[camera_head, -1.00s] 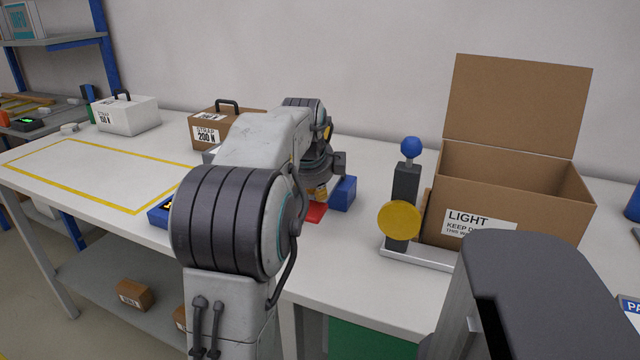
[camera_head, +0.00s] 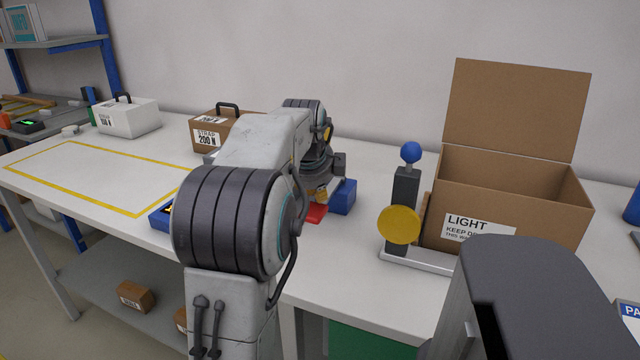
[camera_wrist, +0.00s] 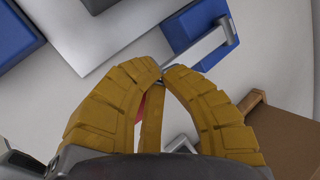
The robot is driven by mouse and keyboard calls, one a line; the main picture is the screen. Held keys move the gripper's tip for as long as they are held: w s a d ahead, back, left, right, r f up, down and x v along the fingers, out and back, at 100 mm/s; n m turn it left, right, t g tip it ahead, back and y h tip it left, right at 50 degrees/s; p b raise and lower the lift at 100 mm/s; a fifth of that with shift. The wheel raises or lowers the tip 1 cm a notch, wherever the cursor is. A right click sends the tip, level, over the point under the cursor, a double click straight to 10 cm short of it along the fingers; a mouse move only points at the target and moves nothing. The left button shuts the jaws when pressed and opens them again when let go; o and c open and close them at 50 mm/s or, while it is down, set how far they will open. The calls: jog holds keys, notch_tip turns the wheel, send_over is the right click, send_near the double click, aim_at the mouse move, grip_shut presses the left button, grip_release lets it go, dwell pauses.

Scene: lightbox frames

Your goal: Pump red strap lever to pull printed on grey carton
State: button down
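The pale grey carton (camera_head: 128,117) with a black handle stands at the back left of the bench. Its label begins with "STRAP", but I cannot read its number clearly. A red part (camera_head: 316,212), likely the strap lever, shows below my gripper (camera_head: 321,192), which my arm largely hides. In the wrist view, the yellow fingers of my gripper (camera_wrist: 162,73) bow outward and their tips come together. A red sliver (camera_wrist: 139,108) shows between the fingers, beside a yellow strip. I see nothing clearly held between the tips.
A blue block (camera_head: 343,195) is right of the gripper and a blue display unit (camera_head: 161,214) left. A brown carton (camera_head: 203,133) reads "STRAP 200 N". A stand with a yellow disc (camera_head: 399,224) and an open box (camera_head: 540,215) are right. The yellow-outlined area (camera_head: 95,178) is clear.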

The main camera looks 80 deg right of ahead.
jog(key=shift+s+d+r+p, duration=0.1)
jog(key=shift+d+r+p, duration=0.1)
jog(key=shift+r+p, duration=0.65)
jog(key=shift+s+d+r+p, duration=0.1)
jog(key=shift+d+r+p, duration=0.15)
jog(key=shift+r+p, duration=0.55)
jog(key=shift+d+r+p, duration=0.2)
jog(key=shift+r+p, duration=0.55)
jog(key=shift+p, duration=0.1)
jog(key=shift+r, duration=0.1)
jog(key=r+p, duration=0.2)
jog(key=d+r+p, duration=0.1)
jog(key=r+p, duration=0.1)
jog(key=p, duration=0.1)
jog(key=shift+s+d+r+p, duration=0.1)
jog(key=shift+r+p, duration=0.2)
jog(key=shift+r, duration=0.05)
